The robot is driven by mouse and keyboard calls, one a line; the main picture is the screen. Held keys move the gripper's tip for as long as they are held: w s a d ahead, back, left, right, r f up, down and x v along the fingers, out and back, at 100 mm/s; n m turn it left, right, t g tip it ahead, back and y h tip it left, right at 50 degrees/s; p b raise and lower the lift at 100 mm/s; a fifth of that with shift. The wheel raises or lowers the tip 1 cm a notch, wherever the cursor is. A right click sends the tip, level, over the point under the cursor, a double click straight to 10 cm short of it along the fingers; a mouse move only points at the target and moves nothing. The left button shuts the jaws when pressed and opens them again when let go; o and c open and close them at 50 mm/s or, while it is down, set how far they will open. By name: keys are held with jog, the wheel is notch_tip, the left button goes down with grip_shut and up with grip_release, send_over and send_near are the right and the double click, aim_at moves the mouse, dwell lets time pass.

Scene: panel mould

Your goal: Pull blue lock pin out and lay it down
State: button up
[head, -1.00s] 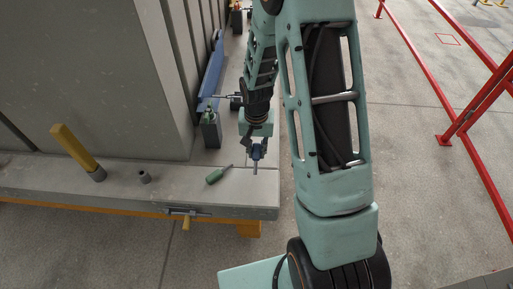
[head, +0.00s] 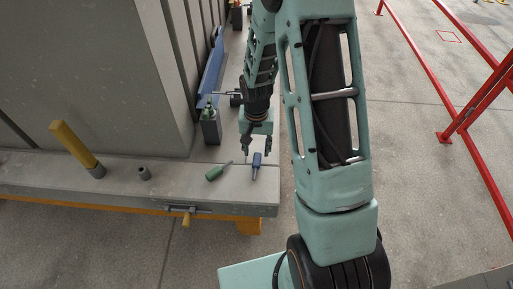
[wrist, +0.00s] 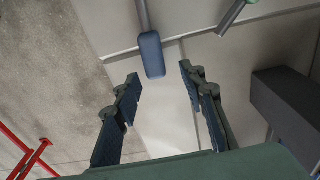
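The blue lock pin (head: 256,162) lies on the grey concrete ledge, its blue grip toward my gripper and its metal shank pointing to the ledge's front edge. In the wrist view the blue grip (wrist: 151,54) is beyond the fingertips, with its shank running up out of the picture. My gripper (head: 257,150) is open and empty, just behind the pin. In the wrist view its two fingers (wrist: 158,70) are spread wide, with nothing between them and clear of the pin.
A green-handled pin (head: 215,174) lies left of the blue pin. A yellow handle (head: 75,147) and a short grey socket (head: 144,173) stand further left on the ledge (head: 200,195). A dark block with a green top (head: 210,128) stands beside the tall panel. Red rails are at right.

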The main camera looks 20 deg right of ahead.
notch_tip(320, 180, up, 12)
jog(key=shift+s, duration=0.35)
jog(key=shift+w, duration=0.1)
